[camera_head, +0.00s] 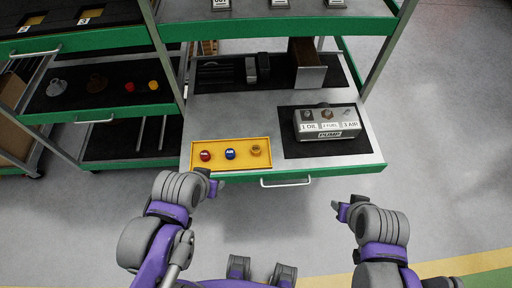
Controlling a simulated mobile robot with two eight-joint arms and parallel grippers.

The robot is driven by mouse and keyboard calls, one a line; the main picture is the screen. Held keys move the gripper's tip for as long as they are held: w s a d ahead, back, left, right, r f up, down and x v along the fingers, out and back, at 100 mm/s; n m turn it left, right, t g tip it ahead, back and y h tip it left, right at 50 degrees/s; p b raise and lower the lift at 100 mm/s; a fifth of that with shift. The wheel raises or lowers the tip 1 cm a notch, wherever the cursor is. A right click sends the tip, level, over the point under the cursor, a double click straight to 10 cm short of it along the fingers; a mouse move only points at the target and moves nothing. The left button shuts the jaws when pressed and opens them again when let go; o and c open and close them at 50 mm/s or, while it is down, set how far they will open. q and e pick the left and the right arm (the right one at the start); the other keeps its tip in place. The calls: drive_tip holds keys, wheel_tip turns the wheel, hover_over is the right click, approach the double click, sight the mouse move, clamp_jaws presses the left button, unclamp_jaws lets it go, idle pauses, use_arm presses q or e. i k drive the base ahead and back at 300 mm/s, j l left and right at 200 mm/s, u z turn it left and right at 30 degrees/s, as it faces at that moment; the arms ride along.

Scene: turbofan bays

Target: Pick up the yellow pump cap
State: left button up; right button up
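A yellow tray (231,143) lies on the pulled-out shelf with three small caps in it. The red cap (205,155) is on the left and the blue cap (230,153) in the middle. A yellow-brown cap (255,150) is on the right. The pump (329,123), a grey box marked OIL, FUEL and AIR, stands on a black mat to the right. My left gripper (211,184) is at the tray's front left corner, apart from the caps. My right gripper (341,211) is in front of the shelf, over the floor. Their finger gaps are too small to judge.
The left drawer (105,103) holds a red knob (129,87), a yellow knob (153,85) and other parts. A grey bin (307,67) and black parts stand behind the tray. The green shelf edge with its handle (286,182) faces me. The floor at right is clear.

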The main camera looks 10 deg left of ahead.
sight(255, 149)
drive_tip(key=i+j+z, duration=0.1)
drive_tip(key=z, duration=0.3)
drive_tip(key=j+z, duration=0.55)
drive_tip(key=z, duration=0.2)
